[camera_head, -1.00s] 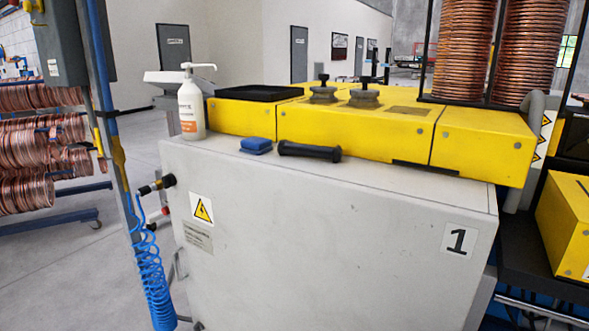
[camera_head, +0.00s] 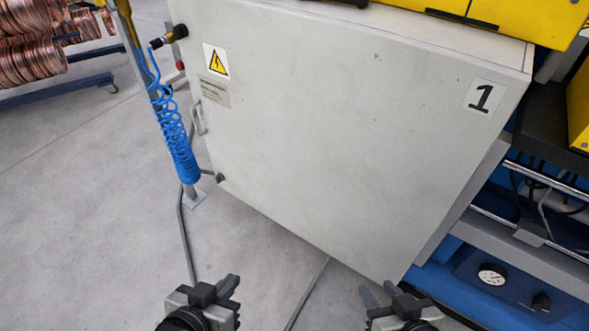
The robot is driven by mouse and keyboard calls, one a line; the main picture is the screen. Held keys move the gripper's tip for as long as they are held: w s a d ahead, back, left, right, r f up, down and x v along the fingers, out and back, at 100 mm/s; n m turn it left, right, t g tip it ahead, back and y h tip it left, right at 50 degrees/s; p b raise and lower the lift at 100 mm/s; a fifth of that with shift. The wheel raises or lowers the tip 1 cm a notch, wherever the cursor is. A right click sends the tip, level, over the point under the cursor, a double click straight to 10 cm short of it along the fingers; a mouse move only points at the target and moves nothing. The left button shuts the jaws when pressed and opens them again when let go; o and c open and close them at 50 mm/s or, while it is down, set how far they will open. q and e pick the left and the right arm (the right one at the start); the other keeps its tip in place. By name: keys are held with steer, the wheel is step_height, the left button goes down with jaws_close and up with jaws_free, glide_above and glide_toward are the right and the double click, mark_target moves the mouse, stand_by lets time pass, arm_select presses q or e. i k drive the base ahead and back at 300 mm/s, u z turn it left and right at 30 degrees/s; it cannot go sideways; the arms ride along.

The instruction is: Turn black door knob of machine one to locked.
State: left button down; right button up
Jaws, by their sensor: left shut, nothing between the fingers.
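Machine one is the light grey cabinet (camera_head: 340,120) with the number 1 plate (camera_head: 484,98) at its upper right. A small dark fitting (camera_head: 219,177) shows at its lower left edge; I cannot tell whether it is the black door knob. My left gripper (camera_head: 230,284) is at the bottom, below and left of the cabinet front, shut and empty. My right gripper (camera_head: 378,294) is at the bottom, below the cabinet's lower corner; its jaw state is unclear. Both appear apart from the cabinet.
A blue coiled hose (camera_head: 175,140) hangs along the cabinet's left side from a black and brass fitting (camera_head: 169,37). Copper coils (camera_head: 30,50) stand at upper left. Open floor lies at left.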

mark_target(180, 31)
steer(key=u, duration=1.95)
steer(key=i, duration=3.2)
steer(key=z, duration=1.2)
